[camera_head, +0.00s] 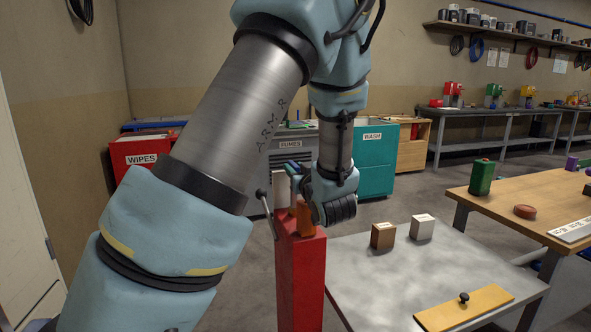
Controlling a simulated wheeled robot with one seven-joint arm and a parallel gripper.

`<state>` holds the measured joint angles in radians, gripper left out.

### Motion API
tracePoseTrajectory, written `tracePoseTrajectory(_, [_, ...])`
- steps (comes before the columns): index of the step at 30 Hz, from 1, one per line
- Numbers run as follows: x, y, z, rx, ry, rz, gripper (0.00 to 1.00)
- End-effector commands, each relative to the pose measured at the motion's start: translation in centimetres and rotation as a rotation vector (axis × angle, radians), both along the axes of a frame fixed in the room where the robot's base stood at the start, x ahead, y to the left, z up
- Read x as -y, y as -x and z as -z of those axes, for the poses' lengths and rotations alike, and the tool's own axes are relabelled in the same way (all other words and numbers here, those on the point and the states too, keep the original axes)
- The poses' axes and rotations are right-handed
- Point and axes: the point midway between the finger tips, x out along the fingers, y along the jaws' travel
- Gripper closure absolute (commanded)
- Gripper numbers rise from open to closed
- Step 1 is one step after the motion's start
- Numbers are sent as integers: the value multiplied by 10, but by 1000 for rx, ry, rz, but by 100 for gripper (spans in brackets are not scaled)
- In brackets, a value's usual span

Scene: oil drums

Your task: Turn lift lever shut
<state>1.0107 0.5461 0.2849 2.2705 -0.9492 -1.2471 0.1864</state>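A tall red post (301,275) stands at the left edge of a grey-topped table (400,270). A thin grey lever (268,215) with a dark knob slants up and left from the post's left side; it may be the lift lever, but no label shows. My gripper (303,190) is over the top of the post, a little right of the lever and apart from it in the picture. An orange piece (304,216) shows at the post's top below my gripper; I cannot tell whether they touch. My wrist and arm hide the fingertips, so their opening is unclear.
A brown box (383,236), a white box (422,228) and a yellow plate with a black knob (463,306) are on the grey table. A wooden table (530,195) holds a green can (481,177). A red WIPES bin (140,150) and teal WASH bin (374,160) stand behind.

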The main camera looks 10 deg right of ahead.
Motion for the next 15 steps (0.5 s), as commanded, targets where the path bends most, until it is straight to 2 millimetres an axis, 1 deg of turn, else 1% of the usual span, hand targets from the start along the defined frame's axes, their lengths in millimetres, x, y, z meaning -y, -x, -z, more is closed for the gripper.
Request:
tracePoseTrajectory(1, [0, 0, 0, 0, 0, 0, 74])
tracePoseTrajectory(8, [0, 0, 0, 0, 0, 0, 100])
tracePoseTrajectory(15, [0, 0, 0, 0, 0, -1, 100])
